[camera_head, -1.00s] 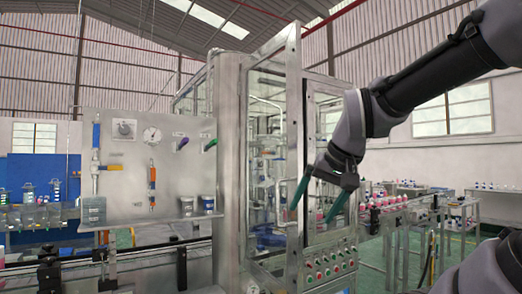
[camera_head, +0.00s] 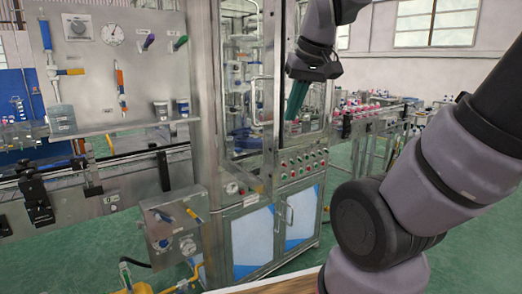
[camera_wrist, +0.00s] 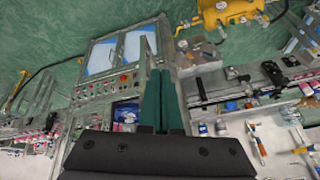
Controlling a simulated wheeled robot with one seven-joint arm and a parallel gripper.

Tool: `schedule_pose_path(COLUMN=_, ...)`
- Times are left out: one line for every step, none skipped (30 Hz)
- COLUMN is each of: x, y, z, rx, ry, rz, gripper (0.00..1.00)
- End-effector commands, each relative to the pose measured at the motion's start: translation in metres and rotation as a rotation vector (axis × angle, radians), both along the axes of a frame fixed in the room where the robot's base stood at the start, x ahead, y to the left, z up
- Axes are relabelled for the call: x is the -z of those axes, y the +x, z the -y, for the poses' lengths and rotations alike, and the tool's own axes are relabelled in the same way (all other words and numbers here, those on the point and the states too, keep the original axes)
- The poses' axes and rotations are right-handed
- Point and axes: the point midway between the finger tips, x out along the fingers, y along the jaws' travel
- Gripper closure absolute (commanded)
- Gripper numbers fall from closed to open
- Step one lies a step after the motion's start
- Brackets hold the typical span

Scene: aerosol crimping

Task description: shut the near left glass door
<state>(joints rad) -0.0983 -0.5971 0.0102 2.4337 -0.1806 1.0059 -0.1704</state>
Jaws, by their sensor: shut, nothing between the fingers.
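The near left glass door (camera_head: 241,85), a clear pane in a metal frame, is on the front of the steel machine cabinet in the head view. Its right edge seems to stand out from the cabinet, but the exact angle is hard to tell. My gripper (camera_head: 294,112) has its green fingers together, pointing down, just right of that edge. A gap or contact between them cannot be made out. In the wrist view my gripper (camera_wrist: 160,75) shows shut and empty, above the machine's front; the door is not clear there.
A button panel (camera_head: 304,161) and blue-windowed lower doors (camera_head: 253,238) are below the glass. Left is a steel panel (camera_head: 120,75) with gauge and valves, above a conveyor (camera_head: 120,178). A bottle line (camera_head: 375,115) runs right.

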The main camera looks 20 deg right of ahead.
Motion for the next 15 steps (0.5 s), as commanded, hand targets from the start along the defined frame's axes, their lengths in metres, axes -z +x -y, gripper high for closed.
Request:
schedule_pose_path(x=0.010, y=0.009, z=-0.006, rx=-0.118, ry=-0.087, rz=-0.061, gripper=1.00)
schedule_pose_path(x=0.015, y=0.013, z=-0.008, rx=-0.191, ry=-0.142, rz=-0.094, gripper=1.00)
schedule_pose_path(x=0.022, y=0.020, z=-0.012, rx=-0.293, ry=-0.217, rz=-0.138, gripper=1.00)
schedule_pose_path(x=0.027, y=0.025, z=-0.014, rx=-0.369, ry=-0.272, rz=-0.167, gripper=1.00)
schedule_pose_path(x=0.032, y=0.030, z=-0.017, rx=-0.444, ry=-0.326, rz=-0.199, gripper=1.00)
schedule_pose_path(x=0.038, y=0.037, z=-0.021, rx=-0.545, ry=-0.397, rz=-0.240, gripper=1.00)
schedule_pose_path(x=0.043, y=0.042, z=-0.024, rx=-0.620, ry=-0.449, rz=-0.271, gripper=1.00)
schedule_pose_path(x=0.048, y=0.048, z=-0.027, rx=-0.696, ry=-0.503, rz=-0.300, gripper=1.00)
schedule_pose_path(x=0.055, y=0.056, z=-0.033, rx=-0.796, ry=-0.572, rz=-0.341, gripper=1.00)
schedule_pose_path(x=0.060, y=0.062, z=-0.037, rx=-0.873, ry=-0.624, rz=-0.371, gripper=1.00)
schedule_pose_path(x=0.065, y=0.068, z=-0.042, rx=-0.948, ry=-0.674, rz=-0.402, gripper=1.00)
schedule_pose_path(x=0.071, y=0.076, z=-0.050, rx=-1.048, ry=-0.743, rz=-0.442, gripper=1.00)
schedule_pose_path(x=0.076, y=0.082, z=-0.056, rx=-1.123, ry=-0.796, rz=-0.469, gripper=1.00)
schedule_pose_path(x=0.081, y=0.088, z=-0.062, rx=-1.194, ry=-0.845, rz=-0.499, gripper=1.00)
schedule_pose_path(x=0.087, y=0.096, z=-0.070, rx=-1.283, ry=-0.908, rz=-0.535, gripper=1.00)
